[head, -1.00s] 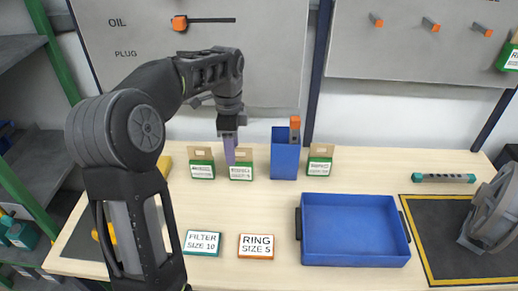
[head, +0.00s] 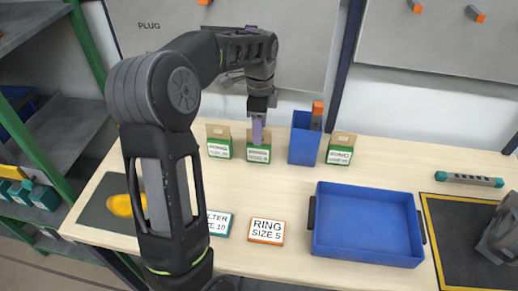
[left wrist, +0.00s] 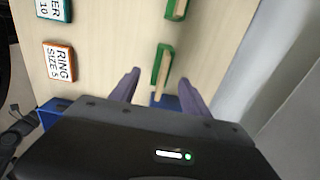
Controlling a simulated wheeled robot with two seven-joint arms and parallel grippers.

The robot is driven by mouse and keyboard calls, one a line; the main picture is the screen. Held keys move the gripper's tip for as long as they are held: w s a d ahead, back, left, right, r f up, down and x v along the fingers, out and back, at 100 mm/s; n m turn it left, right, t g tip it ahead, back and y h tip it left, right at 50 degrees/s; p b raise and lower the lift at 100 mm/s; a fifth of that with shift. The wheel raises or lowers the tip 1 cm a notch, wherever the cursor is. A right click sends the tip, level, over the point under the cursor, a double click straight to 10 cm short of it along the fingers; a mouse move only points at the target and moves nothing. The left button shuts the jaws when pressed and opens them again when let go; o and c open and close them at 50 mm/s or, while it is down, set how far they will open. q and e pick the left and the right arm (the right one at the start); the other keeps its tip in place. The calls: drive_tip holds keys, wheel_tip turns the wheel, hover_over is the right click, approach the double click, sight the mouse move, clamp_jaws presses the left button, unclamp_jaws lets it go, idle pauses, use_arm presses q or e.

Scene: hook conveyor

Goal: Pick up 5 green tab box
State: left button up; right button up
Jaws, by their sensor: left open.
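Three small brown boxes with green lower parts and white labels stand in the back row: a left one (head: 219,149), a middle one (head: 259,155) and a right one (head: 341,156). Their label text is too small to read surely. My left gripper (head: 258,133) is open, pointing down over the middle box, its purple fingers overlapping the box top. In the left wrist view, the two fingers (left wrist: 161,92) are spread, with a green-edged box (left wrist: 163,66) between their lines; contact cannot be told. Another green-edged box (left wrist: 177,9) shows beyond. My right gripper is not in view.
A tall blue bin (head: 303,146) with an orange-topped item stands between the middle and right boxes. A blue tray (head: 367,225) is at front right. A "RING SIZE 5" label (head: 267,231) and a teal-edged label (head: 219,223) lie in front. Bare table separates them from the boxes.

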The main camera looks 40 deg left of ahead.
use_arm(q)
drive_tip(key=shift+w+f+p, duration=0.15)
drive_tip(key=shift+f+p, duration=0.65)
drive_tip(key=shift+f, duration=1.75)
drive_tip(key=shift+c, duration=0.3)
clamp_jaws()
